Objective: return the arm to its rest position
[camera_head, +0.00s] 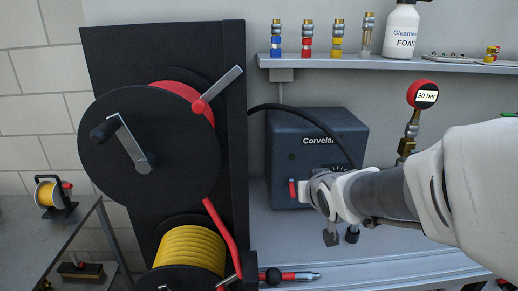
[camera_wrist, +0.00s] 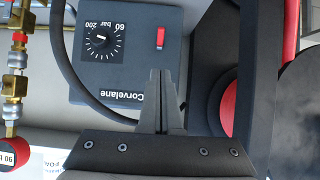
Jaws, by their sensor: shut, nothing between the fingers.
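My gripper (camera_head: 320,188) is in front of the dark Corvelane box (camera_head: 290,150) in the head view, with my arm reaching in from the right. In the wrist view my gripper (camera_wrist: 161,75) has its two fingers together, with nothing between them. The box face (camera_wrist: 110,75) fills the upper middle there, with a dial and a red switch (camera_wrist: 160,38) beyond the fingertips. The red switch (camera_head: 292,190) also shows left of my gripper in the head view. I cannot tell the exact gap between fingertips and box.
A black stand with a red hose reel (camera_head: 185,90) and a yellow hose reel (camera_head: 190,250) is at left. A shelf (camera_head: 400,63) holds coloured fittings and a white bottle (camera_head: 402,30). A gauge (camera_head: 423,95) stands close to my arm. A black hose (camera_head: 320,118) arches over the box.

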